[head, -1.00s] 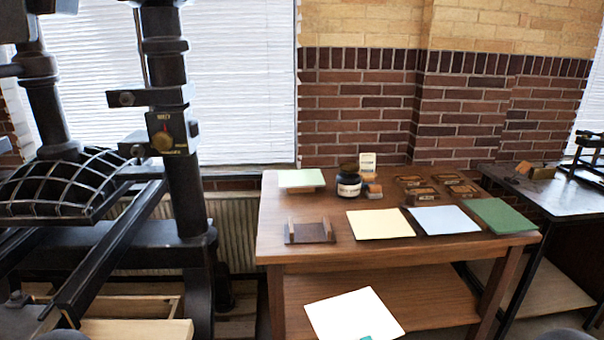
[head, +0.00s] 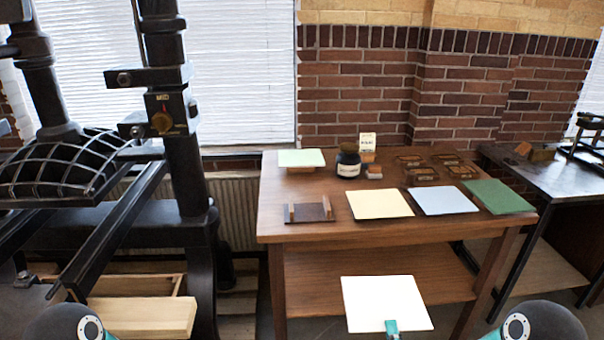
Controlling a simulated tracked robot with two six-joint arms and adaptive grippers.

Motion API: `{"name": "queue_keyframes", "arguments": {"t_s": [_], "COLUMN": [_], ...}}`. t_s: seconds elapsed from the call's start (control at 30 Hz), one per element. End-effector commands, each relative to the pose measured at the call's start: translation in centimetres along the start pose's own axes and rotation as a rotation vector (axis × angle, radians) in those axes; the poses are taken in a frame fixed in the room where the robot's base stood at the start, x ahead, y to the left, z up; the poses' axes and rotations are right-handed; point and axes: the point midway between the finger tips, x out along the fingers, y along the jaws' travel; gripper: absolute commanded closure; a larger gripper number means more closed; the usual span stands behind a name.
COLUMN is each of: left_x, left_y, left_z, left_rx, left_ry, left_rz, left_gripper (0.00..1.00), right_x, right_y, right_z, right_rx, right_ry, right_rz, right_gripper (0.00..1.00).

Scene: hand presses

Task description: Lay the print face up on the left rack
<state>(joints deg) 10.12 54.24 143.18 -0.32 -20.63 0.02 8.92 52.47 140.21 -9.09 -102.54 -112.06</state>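The print (head: 380,302) is a white sheet in the lower middle of the head view, held in front of the table. Its upward side looks blank, so I cannot tell which face it is. My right gripper (head: 392,326) shows as a small teal tip on the sheet's near edge, shut on it. My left gripper is out of view. On the table, a yellow flat panel (head: 380,204), a blue one (head: 445,200) and a green one (head: 498,197) lie in a row; the yellow is leftmost. I cannot tell for certain which thing is the left rack.
The wooden table (head: 335,256) also bears a low holder with two upright blocks (head: 310,213), a pale green pad (head: 301,158), an ink jar (head: 348,162) and several small dark blocks. A black press (head: 188,160) stands left. A dark side table (head: 555,180) stands right.

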Motion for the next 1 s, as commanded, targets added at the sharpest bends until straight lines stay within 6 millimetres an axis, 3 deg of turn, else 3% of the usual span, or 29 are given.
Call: {"name": "queue_keyframes", "arguments": {"t_s": [0.47,1.0], "left_x": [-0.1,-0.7], "left_y": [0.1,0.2], "left_z": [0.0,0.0], "left_rx": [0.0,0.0], "left_ry": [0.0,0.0], "left_rz": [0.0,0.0], "left_gripper": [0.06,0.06], "right_x": [0.5,4.3], "right_y": [0.3,2.5], "right_z": [0.0,0.0], "right_rx": [0.0,0.0], "right_ry": [0.001,0.001], "right_rz": [0.002,0.003], "right_gripper": [1.0,1.0]}}
